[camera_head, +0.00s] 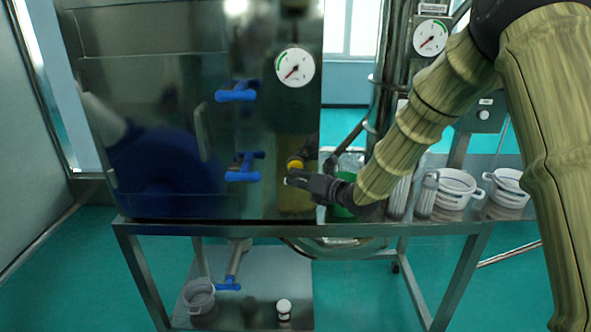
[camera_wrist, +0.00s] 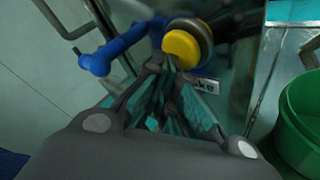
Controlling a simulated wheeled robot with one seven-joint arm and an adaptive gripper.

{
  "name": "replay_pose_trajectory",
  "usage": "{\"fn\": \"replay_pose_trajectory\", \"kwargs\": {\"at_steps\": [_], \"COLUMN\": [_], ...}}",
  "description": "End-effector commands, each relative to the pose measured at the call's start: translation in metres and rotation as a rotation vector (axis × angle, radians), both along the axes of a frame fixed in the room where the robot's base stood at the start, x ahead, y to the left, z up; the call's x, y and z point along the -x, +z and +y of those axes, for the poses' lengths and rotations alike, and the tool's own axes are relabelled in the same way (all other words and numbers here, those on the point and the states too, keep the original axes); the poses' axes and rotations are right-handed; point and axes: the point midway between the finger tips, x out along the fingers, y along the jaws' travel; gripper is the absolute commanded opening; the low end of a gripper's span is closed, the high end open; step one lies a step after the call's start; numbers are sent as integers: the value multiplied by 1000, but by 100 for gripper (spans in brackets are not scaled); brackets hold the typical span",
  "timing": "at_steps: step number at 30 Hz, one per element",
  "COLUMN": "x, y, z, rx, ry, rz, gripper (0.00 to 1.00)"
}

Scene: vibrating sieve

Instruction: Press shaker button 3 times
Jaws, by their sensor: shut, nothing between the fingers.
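The shaker button is a round yellow button (camera_wrist: 184,48) on a dark base in the wrist view, directly ahead of my fingertips. In the head view the yellow button (camera_head: 295,164) shows on the right side of the steel machine front. My gripper (camera_head: 290,179) is shut and empty, just below and beside the button. In the wrist view the closed fingertips (camera_wrist: 170,62) overlap the lower edge of the button. I cannot tell whether they touch it. A small label with dark letters (camera_wrist: 206,86) sits below the button.
Blue valve handles (camera_head: 244,167) stand left of the button, one close to my fingers in the wrist view (camera_wrist: 118,50). A green container (camera_wrist: 302,118) is at the right. White pots (camera_head: 455,190) stand on the steel table. Round gauges (camera_head: 294,68) are mounted above.

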Motion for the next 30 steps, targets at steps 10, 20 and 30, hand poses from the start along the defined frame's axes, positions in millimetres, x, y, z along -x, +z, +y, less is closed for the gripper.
{"fn": "replay_pose_trajectory", "kwargs": {"at_steps": [10, 20, 30], "x": [-3, -6, -9], "y": [0, 0, 0], "z": [0, 0, 0], "rx": [0, 0, 0], "ry": [0, 0, 0], "rz": [0, 0, 0], "gripper": [0, 0, 0]}}
